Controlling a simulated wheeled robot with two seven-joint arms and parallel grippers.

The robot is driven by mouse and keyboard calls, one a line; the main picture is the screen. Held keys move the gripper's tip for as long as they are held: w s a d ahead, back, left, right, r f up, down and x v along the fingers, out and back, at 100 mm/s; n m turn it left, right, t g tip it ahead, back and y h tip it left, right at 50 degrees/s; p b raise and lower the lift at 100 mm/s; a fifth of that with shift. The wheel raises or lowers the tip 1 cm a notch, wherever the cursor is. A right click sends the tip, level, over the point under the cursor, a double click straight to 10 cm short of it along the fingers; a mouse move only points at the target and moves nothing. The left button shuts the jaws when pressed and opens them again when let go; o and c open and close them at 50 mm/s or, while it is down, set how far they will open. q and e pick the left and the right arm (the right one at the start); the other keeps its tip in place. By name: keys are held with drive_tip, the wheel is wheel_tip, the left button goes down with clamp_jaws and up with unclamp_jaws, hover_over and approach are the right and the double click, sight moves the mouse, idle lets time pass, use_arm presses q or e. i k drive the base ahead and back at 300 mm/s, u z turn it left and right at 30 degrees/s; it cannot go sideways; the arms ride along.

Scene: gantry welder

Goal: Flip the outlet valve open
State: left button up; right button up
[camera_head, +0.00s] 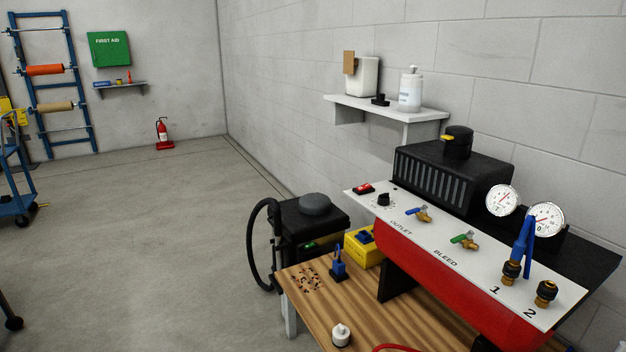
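The outlet valve (424,216) is a small brass valve with a blue lever (413,210). It sits on the white top panel (470,243) of the red compressor unit (440,287), by the printed word OUTLET. Its lever points left, toward the black knob (384,199). A similar brass bleed valve (470,243) with a green lever (459,239) sits to its right, by the word BLEED. Neither of my grippers shows in the head view, and nothing touches the outlet valve.
Two round gauges (503,199) stand behind the panel. Ports 1 (511,272) and 2 (546,292) are at its right end, with a blue fitting on port 1. A red switch (363,188) is at the left end. A wooden bench (345,303) is in front; open floor lies left.

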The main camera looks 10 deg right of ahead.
sight(425, 207)
drive_tip(key=k, duration=0.5)
drive_tip(key=z, duration=0.45)
drive_tip(key=i, duration=0.9)
drive_tip(key=z, duration=0.5)
